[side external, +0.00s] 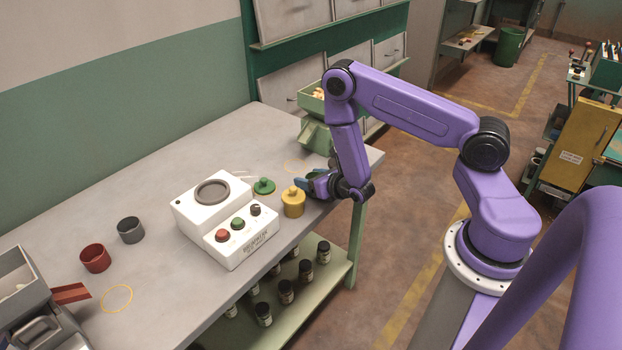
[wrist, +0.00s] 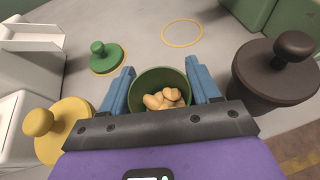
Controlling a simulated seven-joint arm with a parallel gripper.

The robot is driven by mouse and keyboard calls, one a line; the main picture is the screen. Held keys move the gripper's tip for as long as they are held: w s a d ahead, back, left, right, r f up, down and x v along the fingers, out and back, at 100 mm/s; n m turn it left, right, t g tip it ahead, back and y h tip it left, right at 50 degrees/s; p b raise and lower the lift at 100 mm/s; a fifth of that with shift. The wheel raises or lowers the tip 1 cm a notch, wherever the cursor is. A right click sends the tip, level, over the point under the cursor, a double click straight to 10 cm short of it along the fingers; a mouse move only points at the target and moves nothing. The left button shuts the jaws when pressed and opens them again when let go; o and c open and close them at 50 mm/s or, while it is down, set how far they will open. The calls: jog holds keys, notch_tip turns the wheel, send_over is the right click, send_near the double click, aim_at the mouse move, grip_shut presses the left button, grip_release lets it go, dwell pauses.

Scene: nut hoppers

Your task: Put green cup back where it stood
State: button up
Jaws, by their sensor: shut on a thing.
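The green cup (wrist: 160,80) holds several tan nuts (wrist: 165,98) and sits upright between the blue fingers of my gripper (wrist: 160,68), which is shut on it. In the side external view my gripper (side external: 316,180) is over the table's far right end, and the cup is hard to make out there. A thin yellow ring (wrist: 183,33) is marked on the bare table beyond the cup; it also shows in the side external view (side external: 296,166). A green knobbed lid (wrist: 106,57) lies on the table left of the cup. I cannot tell whether the cup touches the table.
A yellow lidded cup (wrist: 65,130) stands close on the left, a dark lidded pot (wrist: 272,75) close on the right. A white button box (side external: 228,218), a green hopper (side external: 316,134), grey (side external: 130,230) and red (side external: 95,258) cups, and another yellow ring (side external: 117,298) are on the table.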

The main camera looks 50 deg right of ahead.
jog(key=shift+f, duration=0.15)
jog(key=o, duration=1.2)
jog(key=shift+o, duration=0.2)
jog(key=shift+r, duration=0.2)
jog(key=v, duration=1.2)
